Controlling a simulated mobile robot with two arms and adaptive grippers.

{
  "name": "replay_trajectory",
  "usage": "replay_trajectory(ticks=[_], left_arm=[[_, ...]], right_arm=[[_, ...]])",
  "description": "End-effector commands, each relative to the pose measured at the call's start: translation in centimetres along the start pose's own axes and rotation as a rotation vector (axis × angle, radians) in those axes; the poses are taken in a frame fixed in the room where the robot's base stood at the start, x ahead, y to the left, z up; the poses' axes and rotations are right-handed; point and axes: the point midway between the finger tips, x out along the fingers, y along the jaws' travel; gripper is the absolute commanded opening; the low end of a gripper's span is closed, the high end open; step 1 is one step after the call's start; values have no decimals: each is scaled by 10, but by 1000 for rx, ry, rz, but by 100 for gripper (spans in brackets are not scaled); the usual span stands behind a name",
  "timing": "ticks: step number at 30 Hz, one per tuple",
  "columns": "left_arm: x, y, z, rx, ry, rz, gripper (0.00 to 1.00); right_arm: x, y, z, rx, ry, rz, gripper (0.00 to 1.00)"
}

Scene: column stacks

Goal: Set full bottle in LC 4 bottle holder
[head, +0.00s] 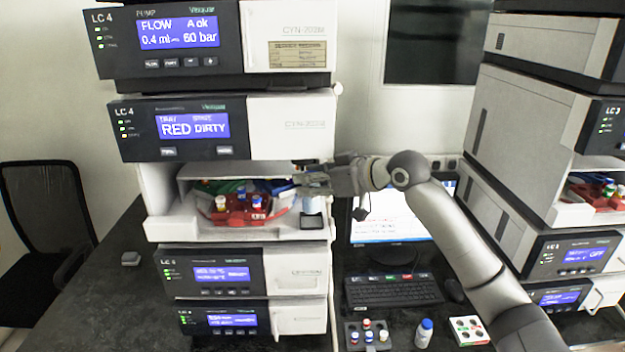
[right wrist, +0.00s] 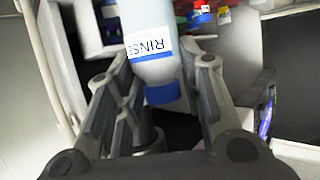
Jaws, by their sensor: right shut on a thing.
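The LC 4 stack stands at centre left in the head view, with an open sampler bay. A black square bottle holder (head: 312,222) is at the right of the bay's front ledge. My right gripper (head: 312,186) is at the bay's right opening, shut on a bottle (head: 309,206) that shows below it, above the holder. In the right wrist view, the bottle (right wrist: 150,40) has a blue cap and a RINSE label, and is between the fingers. Whether its base touches the holder cannot be told. My left gripper is out of view.
A red tray (head: 242,218) with vials is in the bay, left of the holder. Another blue-capped bottle (head: 424,333) stands on the bench between a dark vial rack (head: 352,335) and a white rack (head: 470,330). A monitor, a keyboard (head: 397,290) and the LC 3 stack are to the right.

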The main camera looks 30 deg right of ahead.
Motion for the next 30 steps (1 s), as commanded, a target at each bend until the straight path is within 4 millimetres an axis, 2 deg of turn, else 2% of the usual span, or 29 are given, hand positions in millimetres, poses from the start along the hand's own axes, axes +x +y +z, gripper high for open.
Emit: replay_trajectory(ticks=[1, 6, 8, 30], left_arm=[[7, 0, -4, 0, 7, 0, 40], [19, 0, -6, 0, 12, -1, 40], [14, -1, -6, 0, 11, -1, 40], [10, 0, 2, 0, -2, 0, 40]], right_arm=[[3, 0, 7, 0, 1, 0, 21], [7, 0, 18, 0, 1, 0, 21], [5, 0, 13, -1, 1, 1, 21], [4, 0, 13, 0, 0, 0, 21]])
